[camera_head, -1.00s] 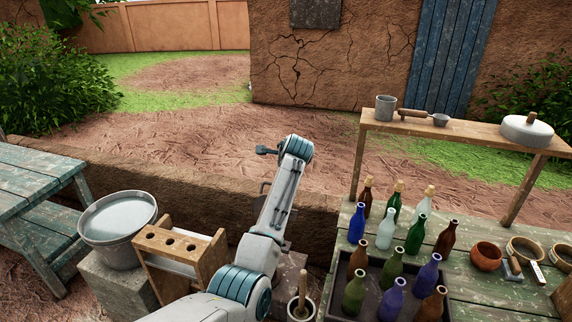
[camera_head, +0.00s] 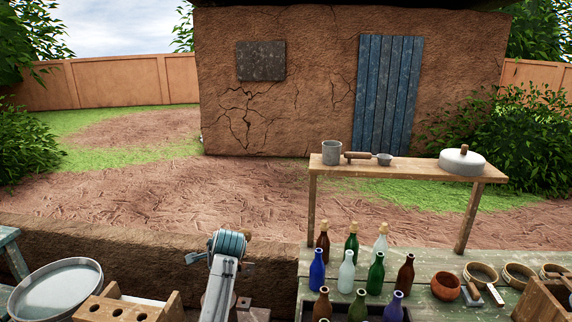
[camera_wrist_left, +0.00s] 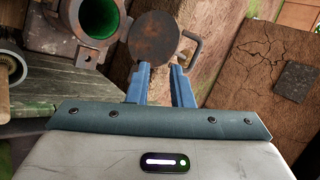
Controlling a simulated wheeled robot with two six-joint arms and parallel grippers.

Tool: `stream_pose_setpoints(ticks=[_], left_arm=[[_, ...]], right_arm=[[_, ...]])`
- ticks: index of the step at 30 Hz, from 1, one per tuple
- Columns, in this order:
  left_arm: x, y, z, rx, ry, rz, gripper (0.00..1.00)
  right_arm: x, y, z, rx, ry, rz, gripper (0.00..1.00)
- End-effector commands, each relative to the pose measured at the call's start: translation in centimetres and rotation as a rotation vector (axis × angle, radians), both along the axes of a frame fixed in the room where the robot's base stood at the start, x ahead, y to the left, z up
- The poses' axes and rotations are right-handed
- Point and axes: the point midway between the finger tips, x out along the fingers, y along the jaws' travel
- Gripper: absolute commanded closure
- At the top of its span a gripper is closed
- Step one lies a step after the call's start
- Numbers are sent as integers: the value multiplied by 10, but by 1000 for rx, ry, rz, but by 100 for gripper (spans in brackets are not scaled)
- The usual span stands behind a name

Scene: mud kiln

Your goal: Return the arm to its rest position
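My left arm (camera_head: 222,275) rises from the bottom edge of the head view, left of the bottles. Its wrist faces away, and most of the gripper is hidden behind it. In the left wrist view my left gripper (camera_wrist_left: 159,68) shows two blue fingers apart, with no object seen held between them. A round rusty disc (camera_wrist_left: 155,38) shows just beyond the fingertips; I cannot tell whether they touch it. My right arm and gripper are not in view.
Several bottles (camera_head: 346,271) stand on the green table at right, below a wooden shelf (camera_head: 330,170). A metal basin (camera_head: 56,290) and a holed wooden rack (camera_head: 120,308) are at left. In the wrist view, a green-lined opening (camera_wrist_left: 98,17) lies beside the disc. The dirt yard behind is clear.

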Motion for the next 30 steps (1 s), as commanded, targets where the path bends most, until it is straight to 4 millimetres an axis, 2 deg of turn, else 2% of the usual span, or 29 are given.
stream_pose_setpoints(ticks=[1, 3, 5, 9, 12, 16, 21, 24, 30], left_arm=[[-25, 11, -26, -48, 7, 53, 80], [-57, 22, -53, -119, 9, 124, 80], [-85, 31, -73, -176, 10, 186, 80], [-156, 47, -112, -299, 16, 325, 80], [-208, 56, -132, -380, 22, 420, 80], [-278, 63, -148, -476, 31, 541, 80], [-365, 66, -153, -586, 51, 684, 80], [-401, 65, -150, -633, 62, 744, 80], [-450, 62, -141, -691, 82, 826, 80]], right_arm=[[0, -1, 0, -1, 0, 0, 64], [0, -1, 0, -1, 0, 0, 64], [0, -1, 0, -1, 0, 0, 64], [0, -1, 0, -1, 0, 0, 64], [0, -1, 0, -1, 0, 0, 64], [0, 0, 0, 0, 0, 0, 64], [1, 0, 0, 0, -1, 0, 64], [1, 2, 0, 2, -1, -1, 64], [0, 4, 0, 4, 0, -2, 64]])
